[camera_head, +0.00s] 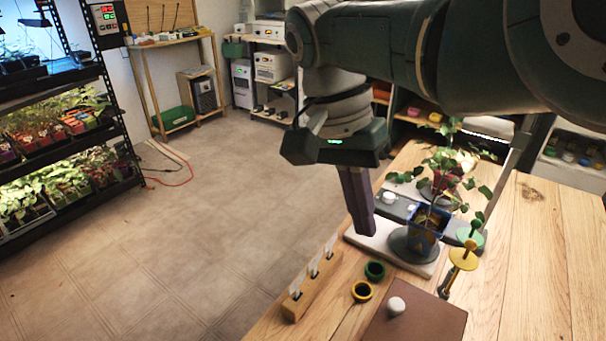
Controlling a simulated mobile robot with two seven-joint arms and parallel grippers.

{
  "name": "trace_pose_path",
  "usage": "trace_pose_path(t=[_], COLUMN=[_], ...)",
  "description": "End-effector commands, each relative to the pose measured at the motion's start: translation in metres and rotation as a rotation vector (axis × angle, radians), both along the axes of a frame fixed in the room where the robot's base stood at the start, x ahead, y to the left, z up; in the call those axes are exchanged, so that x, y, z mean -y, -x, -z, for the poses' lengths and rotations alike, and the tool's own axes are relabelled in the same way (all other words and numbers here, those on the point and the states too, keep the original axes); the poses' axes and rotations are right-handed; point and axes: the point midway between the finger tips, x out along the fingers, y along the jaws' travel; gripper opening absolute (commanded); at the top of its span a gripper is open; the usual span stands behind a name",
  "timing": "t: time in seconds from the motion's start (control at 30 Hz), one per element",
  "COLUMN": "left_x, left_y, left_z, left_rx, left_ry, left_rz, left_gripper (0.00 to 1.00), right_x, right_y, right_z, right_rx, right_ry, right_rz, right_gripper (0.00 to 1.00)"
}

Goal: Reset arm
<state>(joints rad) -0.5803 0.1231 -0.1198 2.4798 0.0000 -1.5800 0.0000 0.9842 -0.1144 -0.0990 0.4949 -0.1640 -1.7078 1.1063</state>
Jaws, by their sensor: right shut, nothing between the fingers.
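My right gripper (357,203) hangs from my right arm, which comes in from the upper right. Its fingers are shut with nothing between them and point down above the left edge of the wooden table (530,250). The fingertips appear close to the pale board (370,238), just left of a potted plant in a blue pot (427,222) on a dark round base. I cannot tell whether they touch the board. My left gripper is not in view.
The seedling rack (115,120) stands left; the floor between is clear.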

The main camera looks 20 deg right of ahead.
Motion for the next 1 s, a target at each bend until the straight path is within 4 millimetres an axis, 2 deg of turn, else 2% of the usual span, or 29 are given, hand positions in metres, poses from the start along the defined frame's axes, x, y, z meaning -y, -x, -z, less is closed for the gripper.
trace_pose_path(t=[0.17, 0.27, 0.37, 0.5, 0.67, 0.77, 1.0], left_x=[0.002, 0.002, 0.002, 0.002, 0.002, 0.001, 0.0], left_y=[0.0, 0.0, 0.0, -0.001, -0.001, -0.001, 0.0], left_z=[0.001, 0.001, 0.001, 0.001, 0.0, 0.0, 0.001], left_rx=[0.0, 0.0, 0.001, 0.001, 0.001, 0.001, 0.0], left_ry=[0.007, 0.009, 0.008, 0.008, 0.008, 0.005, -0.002], left_rz=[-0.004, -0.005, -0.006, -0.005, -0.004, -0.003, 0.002], left_gripper=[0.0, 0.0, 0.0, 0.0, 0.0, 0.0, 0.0], right_x=[-0.001, 0.0, 0.002, 0.007, 0.013, 0.014, 0.01], right_y=[-0.001, 0.003, 0.012, 0.039, 0.082, 0.113, 0.175], right_z=[-0.001, 0.011, 0.034, 0.066, 0.083, 0.082, 0.054], right_rx=[0.001, 0.01, 0.034, 0.087, 0.154, 0.194, 0.272], right_ry=[-0.004, -0.024, -0.062, -0.114, -0.145, -0.153, -0.152], right_rz=[-0.006, -0.041, -0.118, -0.285, -0.5, -0.645, -0.938], right_gripper=[0.0, 0.0, 0.0, 0.0, 0.0, 0.0, 0.0])
